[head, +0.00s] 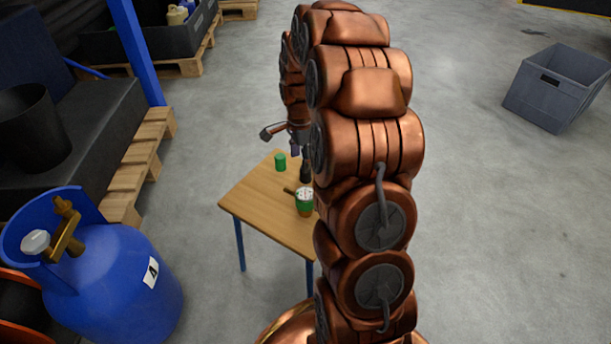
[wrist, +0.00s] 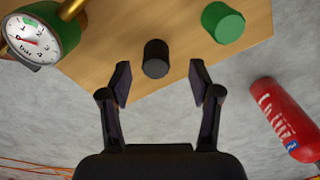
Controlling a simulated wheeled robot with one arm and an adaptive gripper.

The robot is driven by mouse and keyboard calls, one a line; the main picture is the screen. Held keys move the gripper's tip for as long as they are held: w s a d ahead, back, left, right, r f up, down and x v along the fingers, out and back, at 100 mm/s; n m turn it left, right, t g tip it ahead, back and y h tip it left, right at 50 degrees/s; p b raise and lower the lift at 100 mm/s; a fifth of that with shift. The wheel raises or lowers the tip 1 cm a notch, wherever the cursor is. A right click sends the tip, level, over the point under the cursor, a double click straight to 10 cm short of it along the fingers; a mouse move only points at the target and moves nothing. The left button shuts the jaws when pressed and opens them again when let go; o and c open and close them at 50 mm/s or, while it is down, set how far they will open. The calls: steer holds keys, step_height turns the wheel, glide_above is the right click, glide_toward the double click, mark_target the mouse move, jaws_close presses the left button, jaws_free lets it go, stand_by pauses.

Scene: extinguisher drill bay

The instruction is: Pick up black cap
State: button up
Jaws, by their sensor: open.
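The black cap (wrist: 156,58) is a small dark cylinder on the wooden table (wrist: 115,60), near the table's edge in the wrist view. My gripper (wrist: 160,85) is open, with one dark finger on each side of the space just below the cap in the picture. The fingers do not appear to touch the cap. In the head view my gripper (head: 300,150) hangs over the small table (head: 262,205). The cap cannot be made out clearly there, as my arm and gripper crowd that spot.
A green cylinder (wrist: 223,24) stands close right of the cap. A green object with a gauge (wrist: 38,32) and brass tube is at left. A red extinguisher (wrist: 285,118) lies beyond the table. A blue gas cylinder (head: 110,280) and grey crate (head: 557,88) stand on the floor.

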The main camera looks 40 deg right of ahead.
steer(key=f+b, duration=0.1)
steer(key=f, duration=0.2)
steer(key=f+b, duration=0.1)
steer(key=f, duration=0.1)
steer(key=shift+s+d+f+b, duration=0.2)
steer(key=shift+s+f+b, duration=0.1)
steer(key=shift+s+f, duration=0.05)
steer(key=c, duration=0.9)
steer(key=shift+r, duration=0.15)
step_height(320, 180, up, 10)
steer(key=p, duration=0.3)
steer(key=shift+p, duration=0.3)
